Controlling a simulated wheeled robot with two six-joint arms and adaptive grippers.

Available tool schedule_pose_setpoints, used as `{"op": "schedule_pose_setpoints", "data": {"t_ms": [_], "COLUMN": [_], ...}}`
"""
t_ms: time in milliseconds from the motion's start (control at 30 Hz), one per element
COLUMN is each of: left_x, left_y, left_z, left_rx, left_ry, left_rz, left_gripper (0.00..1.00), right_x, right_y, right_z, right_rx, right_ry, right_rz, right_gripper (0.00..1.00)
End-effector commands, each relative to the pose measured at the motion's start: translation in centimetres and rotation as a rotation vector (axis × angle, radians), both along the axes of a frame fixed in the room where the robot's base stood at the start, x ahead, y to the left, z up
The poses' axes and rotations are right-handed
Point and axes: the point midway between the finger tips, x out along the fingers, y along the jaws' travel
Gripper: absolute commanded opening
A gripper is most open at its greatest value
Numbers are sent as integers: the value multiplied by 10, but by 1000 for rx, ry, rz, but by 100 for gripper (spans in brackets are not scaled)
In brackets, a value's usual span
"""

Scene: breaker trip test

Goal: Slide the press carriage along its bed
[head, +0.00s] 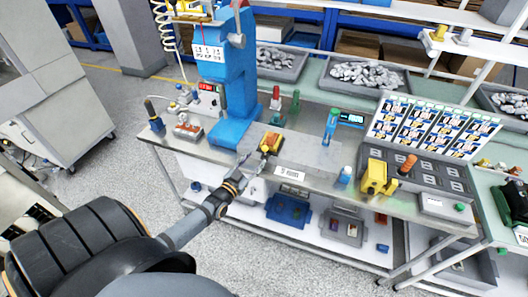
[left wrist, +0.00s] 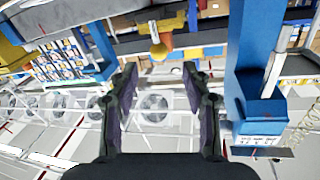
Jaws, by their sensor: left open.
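The press carriage appears to be the small yellow and red block (head: 270,142) on the bench top, just right of the foot of the blue press (head: 232,85). In the left wrist view a red and yellow block with a round yellow knob (left wrist: 158,52) shows beyond the fingertips. My left gripper (head: 252,166) is at the bench's front edge, on the near side of the block. In the left wrist view its two fingers (left wrist: 159,72) are spread with nothing between them. The knob lies between and beyond the tips, apart from them. The bed cannot be made out clearly.
A blue-green bottle-like tool (head: 332,126) stands behind. Bins of metal parts (head: 368,75) line the back. The bench top between block and yellow device is mostly clear.

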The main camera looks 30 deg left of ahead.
Motion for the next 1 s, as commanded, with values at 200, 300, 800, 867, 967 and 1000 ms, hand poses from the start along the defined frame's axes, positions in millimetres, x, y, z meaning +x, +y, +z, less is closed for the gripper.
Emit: {"op": "schedule_pose_setpoints", "data": {"t_ms": [200, 300, 800, 867, 967, 1000], "left_x": [43, 55, 61, 61, 61, 61], "left_y": [2, 2, 2, 2, 2, 2], "left_z": [-2, -2, -1, -1, -1, -1], "left_rx": [-1, -1, -1, -1, -1, -1], "left_ry": [-1, 0, 2, 2, 2, 2], "left_rz": [1, 0, 0, 0, 0, 0], "left_gripper": [48, 48, 29, 21, 7, 2], "right_x": [8, 12, 10, 10, 9, 9], "right_y": [-7, -10, -10, -10, -9, -9], "right_z": [-13, -15, -15, -15, -15, -16], "right_rx": [-9, -12, -12, -12, -11, -11], "right_ry": [-12, -18, -14, -14, -13, -13], "right_rz": [3, 4, 5, 5, 4, 4], "right_gripper": [40, 40, 40, 40, 40, 40]}}
